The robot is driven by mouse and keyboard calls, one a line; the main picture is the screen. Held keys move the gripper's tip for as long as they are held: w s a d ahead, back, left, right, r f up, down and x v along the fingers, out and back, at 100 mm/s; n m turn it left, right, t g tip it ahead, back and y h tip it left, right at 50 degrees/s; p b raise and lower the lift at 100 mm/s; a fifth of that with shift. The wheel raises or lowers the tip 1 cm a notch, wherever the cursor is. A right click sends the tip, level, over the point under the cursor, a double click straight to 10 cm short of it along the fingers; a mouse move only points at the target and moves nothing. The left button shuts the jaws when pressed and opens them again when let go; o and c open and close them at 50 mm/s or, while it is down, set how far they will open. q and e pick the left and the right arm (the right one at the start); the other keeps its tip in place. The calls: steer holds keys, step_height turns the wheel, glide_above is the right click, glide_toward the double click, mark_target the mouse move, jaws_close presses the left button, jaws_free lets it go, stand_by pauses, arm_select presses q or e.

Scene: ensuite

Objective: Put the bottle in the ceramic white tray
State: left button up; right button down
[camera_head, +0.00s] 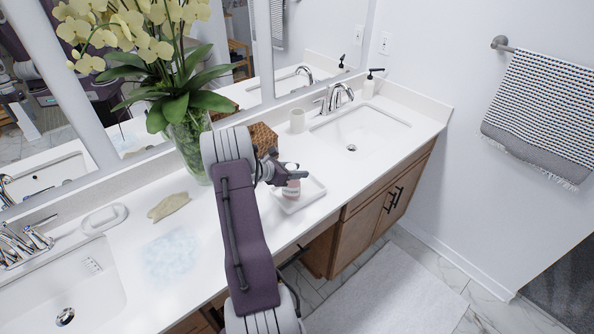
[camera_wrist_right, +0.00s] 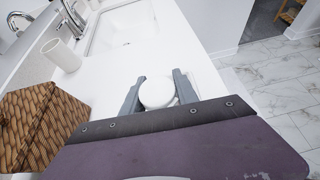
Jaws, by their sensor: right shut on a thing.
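A small bottle with a white cap and pinkish body (camera_head: 291,188) is at the white ceramic tray (camera_head: 312,190) on the counter, right of the woven box. I cannot tell whether its base rests on the tray or is just above it. My right gripper (camera_head: 290,174) is shut on the bottle. In the right wrist view, the white round cap (camera_wrist_right: 157,92) shows between the two grey fingers of the right gripper (camera_wrist_right: 158,95). The arm hides part of the tray's left side. My left gripper is not in view.
A woven box (camera_head: 263,138) stands behind the gripper, with a white cup (camera_head: 297,120) and a sink (camera_head: 360,128) beyond. A glass vase of orchids (camera_head: 190,145) is at left. A beige cloth (camera_head: 169,206) and a soap dish (camera_head: 104,219) lie on the left counter.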

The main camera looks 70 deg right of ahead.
steer(key=shift+f, duration=0.15)
steer(key=c, duration=0.9)
jaws_free()
steer(key=shift+r, duration=0.3)
steer(key=v, duration=1.2)
steer(key=shift+f+b, duration=0.1)
steer(key=shift+b, duration=0.3)
